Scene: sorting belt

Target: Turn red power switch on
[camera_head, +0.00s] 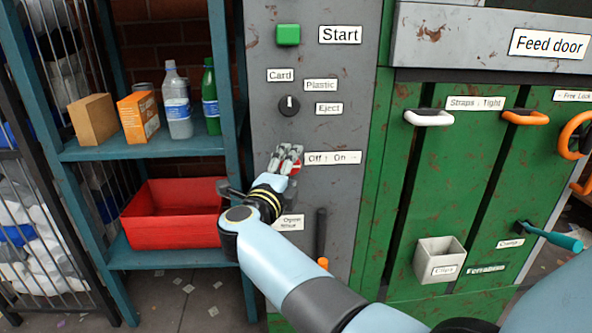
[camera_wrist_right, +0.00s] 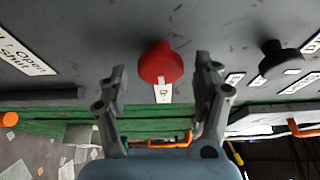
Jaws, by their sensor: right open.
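The red power switch (camera_head: 296,169) is a round knob on the grey panel, left of the "Off : On" label (camera_head: 333,158). It is mostly hidden behind my right gripper (camera_head: 286,160) in the head view. In the right wrist view the red knob (camera_wrist_right: 160,63) shows clearly, with a white label strip running off below it. My right gripper (camera_wrist_right: 162,72) is open, with one finger on each side of the knob. Gaps show between the fingers and the knob, and I cannot tell how far the fingertips are from the panel. My left gripper is not in view.
A black rotary knob (camera_head: 289,105) and a green Start button (camera_head: 288,35) sit above on the panel. A dark lever with an orange tip (camera_head: 322,240) hangs below. Left stands a teal shelf (camera_head: 140,150) with a red bin (camera_head: 172,232); right are green doors with handles.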

